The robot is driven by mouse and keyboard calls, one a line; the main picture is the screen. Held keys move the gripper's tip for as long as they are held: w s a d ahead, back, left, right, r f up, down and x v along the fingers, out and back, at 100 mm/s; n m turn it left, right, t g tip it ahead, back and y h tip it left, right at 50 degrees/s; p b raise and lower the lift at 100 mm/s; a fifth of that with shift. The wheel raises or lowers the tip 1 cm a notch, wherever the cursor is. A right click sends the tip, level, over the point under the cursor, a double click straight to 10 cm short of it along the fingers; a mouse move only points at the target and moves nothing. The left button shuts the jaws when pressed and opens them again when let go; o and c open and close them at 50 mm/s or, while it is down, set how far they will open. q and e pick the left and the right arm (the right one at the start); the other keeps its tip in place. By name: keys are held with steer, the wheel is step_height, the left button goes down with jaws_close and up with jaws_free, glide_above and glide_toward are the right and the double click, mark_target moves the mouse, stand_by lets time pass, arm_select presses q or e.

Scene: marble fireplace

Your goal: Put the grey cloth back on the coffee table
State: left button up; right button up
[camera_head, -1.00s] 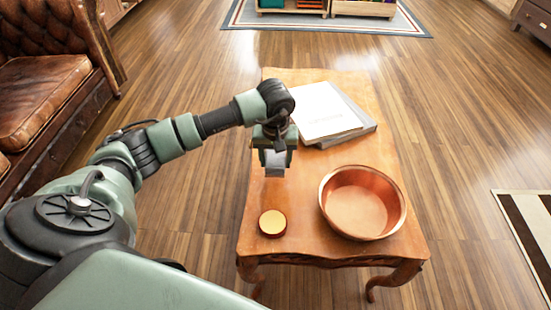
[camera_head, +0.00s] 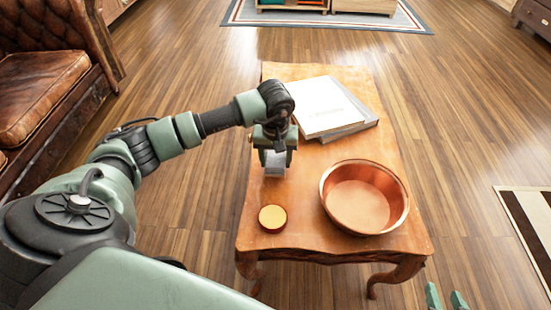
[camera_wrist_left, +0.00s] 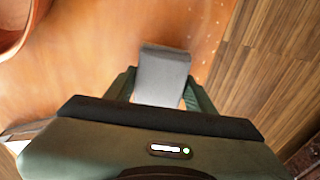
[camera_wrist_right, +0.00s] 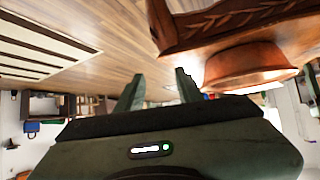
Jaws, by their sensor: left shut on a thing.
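The grey cloth (camera_head: 275,162) is a small folded piece held between the fingers of my left gripper (camera_head: 272,150), over the left side of the coffee table (camera_head: 300,236). The cloth also shows in the left wrist view (camera_wrist_left: 162,75), sticking out past the fingertips with the orange wood of the tabletop behind it. I cannot tell whether it touches the tabletop. My right gripper (camera_head: 446,297) shows only its fingertips at the lower right, off the table; in the right wrist view its fingers (camera_wrist_right: 158,85) are apart with nothing between them.
A copper bowl (camera_head: 361,200) stands on the front right of the table. A round gold-topped tin (camera_head: 272,217) sits at the front left. White and grey books (camera_head: 325,105) lie at the back. A brown leather sofa (camera_head: 40,85) stands left. A striped rug (camera_head: 530,225) lies right.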

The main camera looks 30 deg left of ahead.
arm_select(q)
steer(key=shift+f+b, duration=0.35)
steer(key=shift+f, duration=0.5)
arm_select(e)
steer(key=w+a+r+t+y, duration=0.1)
steer(key=w+r+t, duration=0.2)
steer(key=r, duration=0.2)
steer(key=shift+w+a, duration=0.3)
steer(key=shift+a, duration=0.05)
arm_select(q)
steer(key=o, duration=1.3)
steer(key=shift+c, duration=0.2)
